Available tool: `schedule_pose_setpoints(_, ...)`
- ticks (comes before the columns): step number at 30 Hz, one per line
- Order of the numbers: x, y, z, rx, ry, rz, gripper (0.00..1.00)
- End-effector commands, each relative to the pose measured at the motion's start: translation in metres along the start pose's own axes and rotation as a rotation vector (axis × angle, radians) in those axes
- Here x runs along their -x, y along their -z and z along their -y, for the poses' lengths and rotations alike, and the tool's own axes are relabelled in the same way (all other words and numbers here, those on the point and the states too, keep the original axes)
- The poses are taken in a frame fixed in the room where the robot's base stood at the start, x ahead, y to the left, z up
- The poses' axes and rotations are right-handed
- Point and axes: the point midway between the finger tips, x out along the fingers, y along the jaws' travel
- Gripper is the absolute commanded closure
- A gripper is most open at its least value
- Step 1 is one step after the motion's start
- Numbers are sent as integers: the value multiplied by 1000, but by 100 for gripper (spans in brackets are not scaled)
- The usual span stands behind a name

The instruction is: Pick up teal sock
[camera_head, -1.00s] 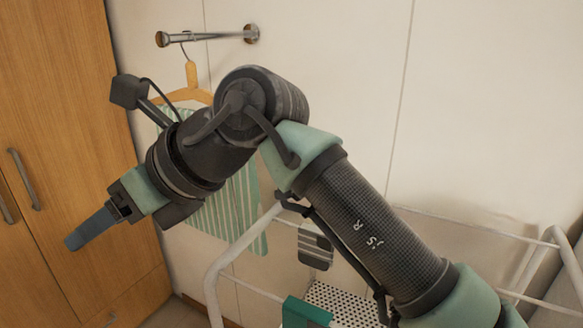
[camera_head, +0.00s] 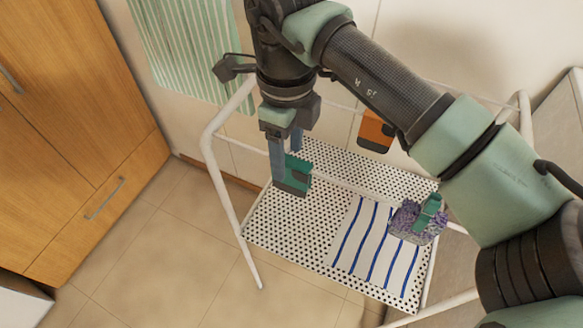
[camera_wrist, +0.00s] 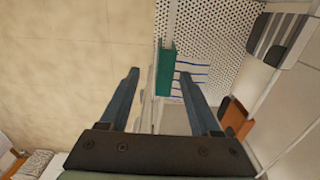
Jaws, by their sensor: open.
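The teal sock (camera_head: 294,183) has a bright teal upper part and a darker area below, and seems to hang over a thin rail of the white rack. In the wrist view the teal sock (camera_wrist: 166,72) shows as a narrow teal strip on the rail, ahead of and between the fingers. My gripper (camera_head: 287,163) points down at the sock, with its blue-grey fingers apart. One finger overlaps the sock in the head view, so I cannot tell if they touch. In the wrist view my gripper (camera_wrist: 158,74) is open and holds nothing.
An orange-and-dark item (camera_head: 375,131) hangs behind. A purple-teal item (camera_head: 418,218) hangs at right. A blue-striped cloth (camera_head: 377,250) lies on the perforated shelf (camera_head: 265,222). A grey striped item (camera_wrist: 279,40) is at right in the wrist view. Floor left of the rack is clear.

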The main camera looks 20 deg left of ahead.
Motion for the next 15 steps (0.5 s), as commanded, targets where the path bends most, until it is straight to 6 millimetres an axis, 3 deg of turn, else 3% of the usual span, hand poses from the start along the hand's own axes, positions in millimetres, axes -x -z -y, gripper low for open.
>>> schedule_pose_setpoints(15,-52,3,7,-1,-1,1,36)
